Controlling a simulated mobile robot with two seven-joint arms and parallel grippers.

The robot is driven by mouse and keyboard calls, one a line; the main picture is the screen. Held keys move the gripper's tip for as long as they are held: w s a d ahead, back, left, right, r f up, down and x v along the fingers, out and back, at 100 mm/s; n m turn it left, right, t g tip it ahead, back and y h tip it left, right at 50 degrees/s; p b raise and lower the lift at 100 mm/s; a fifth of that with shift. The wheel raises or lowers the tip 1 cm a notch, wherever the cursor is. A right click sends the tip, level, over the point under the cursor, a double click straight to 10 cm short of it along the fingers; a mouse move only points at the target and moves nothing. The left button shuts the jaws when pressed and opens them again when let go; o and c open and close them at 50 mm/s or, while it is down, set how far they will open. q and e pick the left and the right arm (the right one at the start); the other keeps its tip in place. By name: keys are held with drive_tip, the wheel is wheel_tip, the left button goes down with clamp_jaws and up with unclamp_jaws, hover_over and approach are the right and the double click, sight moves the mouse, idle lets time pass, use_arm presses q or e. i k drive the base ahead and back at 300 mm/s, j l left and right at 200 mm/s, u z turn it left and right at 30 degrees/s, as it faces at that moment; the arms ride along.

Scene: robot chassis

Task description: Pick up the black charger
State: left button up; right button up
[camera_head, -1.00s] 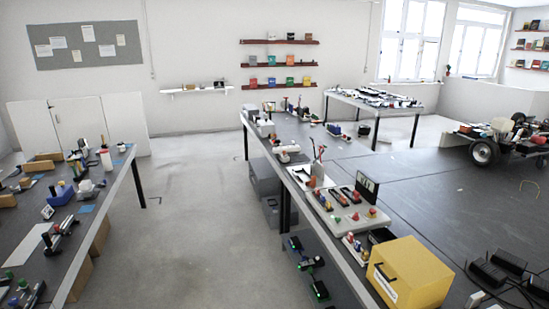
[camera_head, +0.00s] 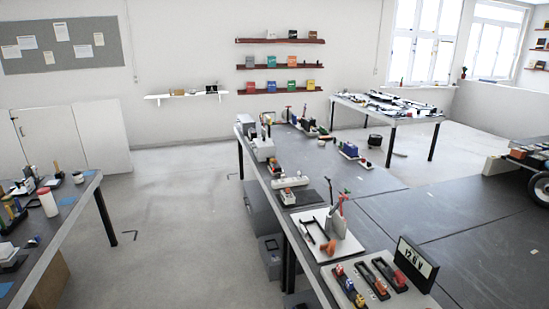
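I cannot make out a charger for certain. On the long middle workbench (camera_head: 272,205), a flat dark item (camera_head: 306,198) lies beside a small red-and-white device (camera_head: 287,195); I cannot tell what it is. A black round item (camera_head: 375,140) sits near the far table, too small to identify. Neither of my grippers shows in the head view.
A second bench (camera_head: 75,212) with bottles and small tools stands at the left. A far table (camera_head: 392,118) holds flat parts. A display reading 12.6 V (camera_head: 414,262) stands on the middle bench. The grey floor aisle (camera_head: 165,230) between the benches is clear.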

sight(276, 167)
drive_tip(key=i, duration=4.45)
drive_tip(key=i+u, duration=0.15)
drive_tip(key=i, duration=0.35)
drive_tip(key=i+l+u, duration=0.15)
drive_tip(key=i, duration=0.3)
drive_tip(key=i+l+u, duration=0.2)
drive_tip(key=i, duration=0.25)
